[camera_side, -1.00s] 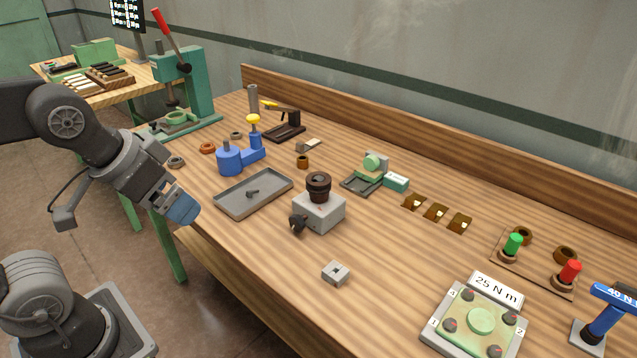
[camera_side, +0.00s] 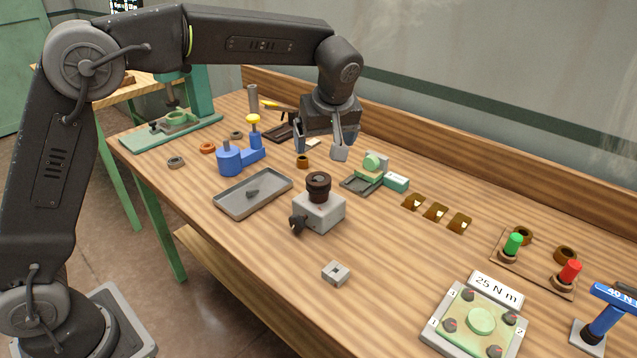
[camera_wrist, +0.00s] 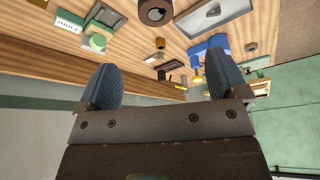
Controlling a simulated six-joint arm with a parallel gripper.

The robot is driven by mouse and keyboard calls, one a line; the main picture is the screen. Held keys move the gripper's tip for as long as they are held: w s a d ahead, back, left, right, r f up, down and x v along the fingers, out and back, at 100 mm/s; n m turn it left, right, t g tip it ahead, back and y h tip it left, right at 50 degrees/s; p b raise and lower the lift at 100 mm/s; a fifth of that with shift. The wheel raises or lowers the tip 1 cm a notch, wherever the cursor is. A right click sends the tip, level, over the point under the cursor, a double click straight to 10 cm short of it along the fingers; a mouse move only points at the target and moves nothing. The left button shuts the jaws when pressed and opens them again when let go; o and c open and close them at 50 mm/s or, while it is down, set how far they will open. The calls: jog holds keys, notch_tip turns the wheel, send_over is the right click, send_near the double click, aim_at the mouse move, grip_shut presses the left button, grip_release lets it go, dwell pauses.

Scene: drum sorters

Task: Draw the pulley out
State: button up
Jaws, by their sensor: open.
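A dark brown, ringed wheel, which looks like the pulley (camera_side: 319,183), sits upright on top of a grey block (camera_side: 319,215) with a dark knob on its side, near the middle of the bench. In the wrist view the pulley shows at the top edge (camera_wrist: 155,11). My gripper (camera_side: 320,147) is open and empty, fingers pointing down, above the bench behind the pulley and apart from it. In the wrist view its two blue fingers are spread wide with nothing between them (camera_wrist: 164,78).
A grey tray (camera_side: 224,204) with a small part lies left of the block. A blue fixture with a yellow knob (camera_side: 240,156) and a green fixture (camera_side: 375,164) stand behind. A small square nut (camera_side: 335,273) lies in front. The wooden bench front is mostly clear.

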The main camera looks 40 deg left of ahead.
aim_at(319, 179)
jog(key=shift+n, duration=0.3)
jog(key=x, duration=1.4)
jog(key=shift+w+f, duration=0.3)
jog(key=shift+w, duration=0.15)
jog(key=c, duration=1.2)
jog(key=shift+r, duration=0.1)
jog(key=shift+c, duration=0.2)
jog(key=shift+r, duration=0.1)
